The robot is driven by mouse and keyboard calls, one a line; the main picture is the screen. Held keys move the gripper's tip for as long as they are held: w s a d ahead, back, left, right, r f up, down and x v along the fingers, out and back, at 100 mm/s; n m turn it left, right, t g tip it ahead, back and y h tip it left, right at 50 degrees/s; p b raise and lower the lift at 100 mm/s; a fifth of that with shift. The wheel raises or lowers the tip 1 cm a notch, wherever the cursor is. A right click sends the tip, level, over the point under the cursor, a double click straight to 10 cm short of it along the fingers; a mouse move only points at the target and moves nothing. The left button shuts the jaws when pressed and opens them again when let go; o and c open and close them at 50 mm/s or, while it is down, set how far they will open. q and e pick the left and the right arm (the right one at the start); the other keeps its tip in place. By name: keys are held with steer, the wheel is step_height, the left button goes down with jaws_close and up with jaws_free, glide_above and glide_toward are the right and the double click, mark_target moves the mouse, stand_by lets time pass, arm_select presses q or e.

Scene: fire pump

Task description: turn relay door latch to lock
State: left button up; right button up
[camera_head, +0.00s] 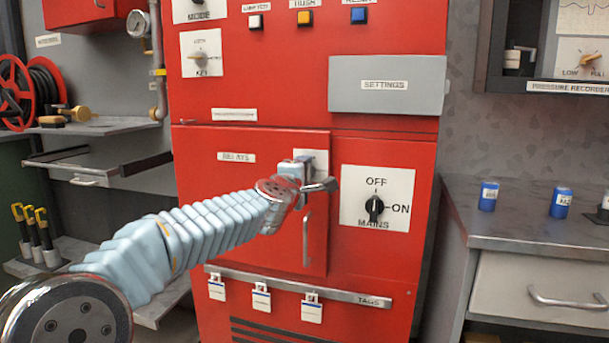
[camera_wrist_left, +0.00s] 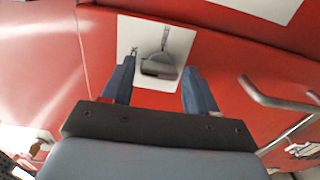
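The relay door (camera_head: 245,195) is a red panel labelled RELAYS and looks closed. Its latch plate (camera_head: 321,157) is a white square at the door's upper right corner. In the head view my left gripper (camera_head: 312,177) covers most of the latch. In the left wrist view the latch (camera_wrist_left: 160,65) is a grey metal knob on the white plate, with a narrow part pointing up. My left gripper (camera_wrist_left: 160,76) is open, with one blue-grey finger on each side of the knob. Red or white gaps show between knob and fingers. My right gripper is not in view.
A vertical door handle (camera_head: 307,238) hangs just below the latch. The MAINS switch (camera_head: 375,207) is close to the right. A tag rail (camera_head: 345,296) runs below. A grey counter (camera_head: 530,228) with blue items stands at the right.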

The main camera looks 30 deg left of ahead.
arm_select(q)
steer(key=shift+o, duration=0.6)
steer(key=v, duration=1.3)
steer(key=shift+s+p, duration=0.4)
steer(key=shift+p, duration=0.05)
